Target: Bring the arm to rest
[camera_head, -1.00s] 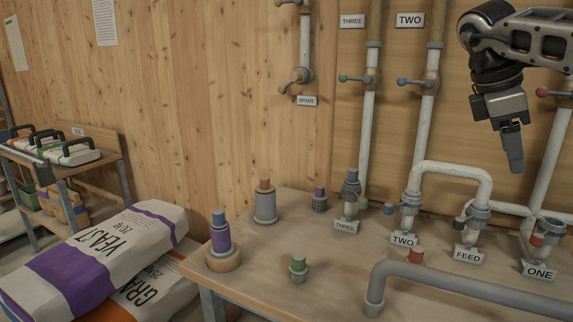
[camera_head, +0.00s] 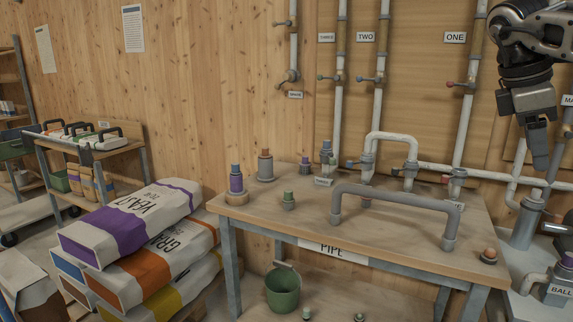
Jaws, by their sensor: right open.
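My right arm comes in at the upper right, and its gripper (camera_head: 539,152) hangs pointing down, with nothing seen in it. The fingers overlap in this view, so the gap between them is hard to see. The gripper is right of the workbench (camera_head: 390,212), in front of the wall and the pipes there, and appears above a grey vertical fitting (camera_head: 526,222). My left gripper does not show.
White pipes run up the wall. Feed sacks (camera_head: 130,222) are stacked left of the bench. A green bucket (camera_head: 283,290) is below.

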